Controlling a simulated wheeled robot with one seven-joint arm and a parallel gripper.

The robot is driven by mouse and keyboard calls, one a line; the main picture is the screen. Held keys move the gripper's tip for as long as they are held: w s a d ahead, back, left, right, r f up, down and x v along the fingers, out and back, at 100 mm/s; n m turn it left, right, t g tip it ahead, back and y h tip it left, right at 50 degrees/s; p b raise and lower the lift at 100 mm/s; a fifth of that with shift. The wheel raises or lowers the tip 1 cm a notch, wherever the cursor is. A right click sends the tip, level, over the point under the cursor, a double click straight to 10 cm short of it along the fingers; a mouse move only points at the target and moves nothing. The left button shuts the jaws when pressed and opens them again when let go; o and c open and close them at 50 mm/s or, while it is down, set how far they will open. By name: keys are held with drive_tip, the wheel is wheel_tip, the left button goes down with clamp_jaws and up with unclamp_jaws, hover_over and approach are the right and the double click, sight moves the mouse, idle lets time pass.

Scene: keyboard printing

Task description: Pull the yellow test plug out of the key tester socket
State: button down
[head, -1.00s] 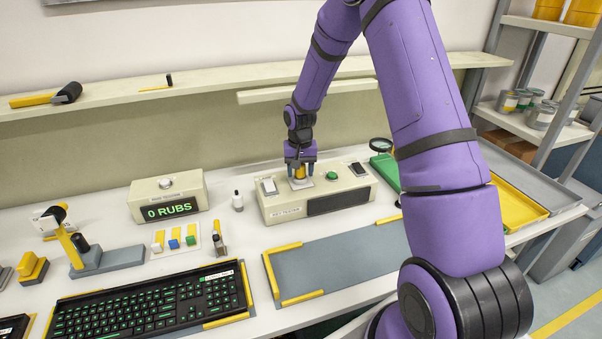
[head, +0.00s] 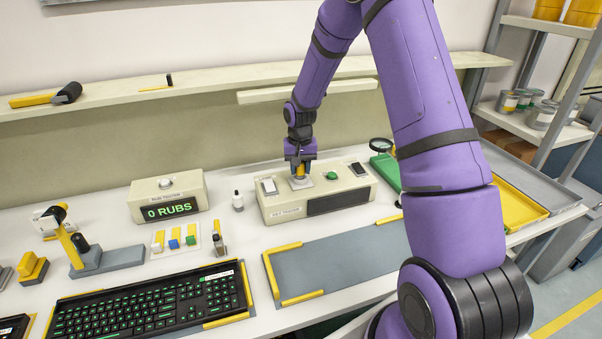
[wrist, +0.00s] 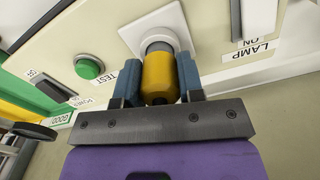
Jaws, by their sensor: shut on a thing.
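The yellow test plug (wrist: 158,76) stands in the pale square socket (wrist: 140,30) on top of the key tester (head: 280,208). In the wrist view a grey collar shows between the yellow body and the socket plate. My gripper (wrist: 158,80) is shut on the plug, with one blue finger on each side of it. In the head view my gripper (head: 301,170) points down at the socket, and the plug (head: 300,171) is partly hidden between the fingers.
A green button (wrist: 89,67) and a lamp switch (wrist: 236,18) flank the socket on the tester top. The rub tester box (head: 167,198) and a small white bottle (head: 238,201) stand to the left. A grey mat (head: 335,262) lies clear in front.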

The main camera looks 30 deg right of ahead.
drive_tip(key=shift+r, duration=1.15)
drive_tip(key=shift+r, duration=2)
